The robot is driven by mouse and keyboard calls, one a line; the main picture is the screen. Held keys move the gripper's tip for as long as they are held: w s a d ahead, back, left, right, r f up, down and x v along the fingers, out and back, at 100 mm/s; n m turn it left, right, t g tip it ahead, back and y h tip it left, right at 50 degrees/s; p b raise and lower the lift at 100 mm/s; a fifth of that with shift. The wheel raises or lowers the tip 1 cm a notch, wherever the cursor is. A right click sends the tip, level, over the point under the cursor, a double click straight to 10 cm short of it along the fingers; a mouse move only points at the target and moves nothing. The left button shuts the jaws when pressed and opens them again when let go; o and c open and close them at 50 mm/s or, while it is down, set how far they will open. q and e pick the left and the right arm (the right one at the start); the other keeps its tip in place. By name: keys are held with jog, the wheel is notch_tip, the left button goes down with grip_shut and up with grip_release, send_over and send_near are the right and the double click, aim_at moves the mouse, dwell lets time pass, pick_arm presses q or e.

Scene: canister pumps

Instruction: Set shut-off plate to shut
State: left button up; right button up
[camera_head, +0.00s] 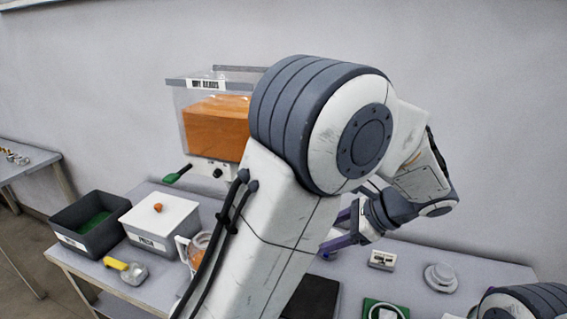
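A clear canister (180,100) with orange contents (215,128) stands at the back of the table, under a label that is hard to read. A green handle (177,174) sticks out at its lower left; it may belong to the shut-off plate, but I cannot tell its setting. A dark knob (217,173) is on the white base. My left arm crosses the middle and hides the canister's right side. My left gripper (338,231), with purple fingers, is right of the canister; its fingertips are partly hidden behind the arm. My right gripper is out of view.
On the left are a dark bin (88,243) with green inside, a white lidded box (163,226) and a yellow-handled scoop (126,270). A jug (199,252) with orange contents stands near my arm. A small labelled block (382,260) and a round white piece (440,277) are on the right.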

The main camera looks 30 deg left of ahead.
pick_arm(q)
jog(key=w+a+r+m+g+y, duration=0.1)
jog(key=w+a+r+y, duration=0.1)
jog(key=w+a+y, duration=0.3)
jog(key=w+a+r+m+g+y, duration=0.1)
jog(key=w+a+r+g+y, duration=0.15)
jog(key=w+a, duration=0.45)
jog(key=p+x, duration=0.3)
jog(key=x, duration=0.7)
jog(key=shift+w+a+r+y, duration=0.15)
jog(key=shift+w+r+y, duration=0.05)
jog(key=shift+r+y, duration=0.25)
jog(key=shift+t, duration=0.25)
grip_shut()
